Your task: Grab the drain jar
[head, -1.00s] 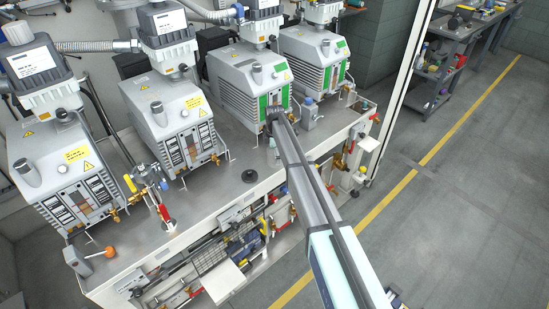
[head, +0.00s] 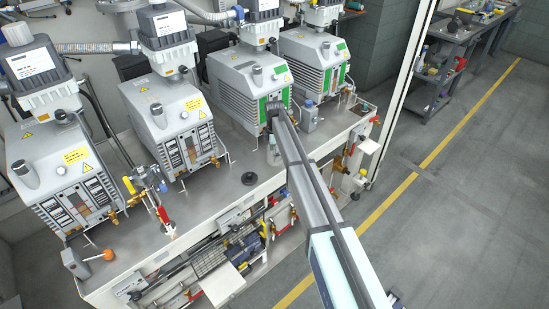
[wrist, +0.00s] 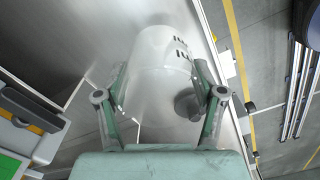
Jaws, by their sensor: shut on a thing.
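In the head view, my arm reaches to the front of the third pump (head: 245,85), the one with green stripes. My fingers and the jar are mostly hidden there by the arm.
Several grey vacuum pumps stand in a row on the metal bench (head: 215,200). A grey fitting with a blue cap (head: 309,117) stands right of my arm. The floor (head: 450,220) at the right is clear.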

